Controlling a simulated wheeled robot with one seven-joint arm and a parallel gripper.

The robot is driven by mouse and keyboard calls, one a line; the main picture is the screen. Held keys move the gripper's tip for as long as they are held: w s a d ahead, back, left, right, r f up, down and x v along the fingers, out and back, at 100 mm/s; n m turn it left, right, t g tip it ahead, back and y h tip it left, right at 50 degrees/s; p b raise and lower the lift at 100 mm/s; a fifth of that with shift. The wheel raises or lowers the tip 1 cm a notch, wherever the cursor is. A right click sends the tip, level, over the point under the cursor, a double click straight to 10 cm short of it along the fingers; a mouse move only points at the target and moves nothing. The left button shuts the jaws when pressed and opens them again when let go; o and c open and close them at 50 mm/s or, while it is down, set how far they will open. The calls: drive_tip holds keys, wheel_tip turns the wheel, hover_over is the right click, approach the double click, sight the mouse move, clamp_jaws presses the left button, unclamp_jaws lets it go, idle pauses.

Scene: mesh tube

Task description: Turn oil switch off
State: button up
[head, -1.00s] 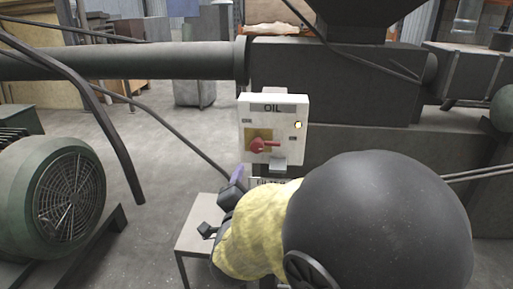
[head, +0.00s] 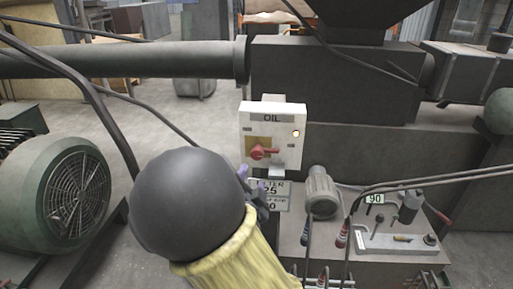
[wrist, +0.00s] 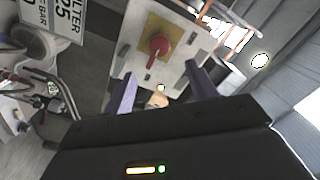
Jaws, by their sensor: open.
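The oil switch is a red rotary handle (head: 263,153) on a yellow plate, on the front of a white box (head: 285,119) labelled OIL. A small light (head: 296,133) on the box glows yellow-white. In the head view the handle points sideways to the right. The wrist view shows the red handle (wrist: 157,48) ahead of my gripper. My gripper (wrist: 160,88) is open and empty, its two purple fingers apart, below the handle in the wrist view and not touching it. In the head view my arm hides most of the gripper, just below the box.
A FILTER sign (head: 270,192) hangs under the box. A grey motor (head: 322,190) and a bench with hoses (head: 400,240) stand to the right. A large green motor (head: 60,195) is at left. A thick pipe (head: 120,62) runs behind. Floor is open left of the box.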

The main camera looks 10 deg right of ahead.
sight(256, 156)
drive_tip(key=p+x, duration=0.1)
drive_tip(key=x, duration=1.1)
drive_tip(key=shift+w+d+f, duration=0.1)
drive_tip(key=shift+w+d, duration=0.05)
drive_tip(key=shift+w, duration=0.25)
drive_tip(key=c, duration=1)
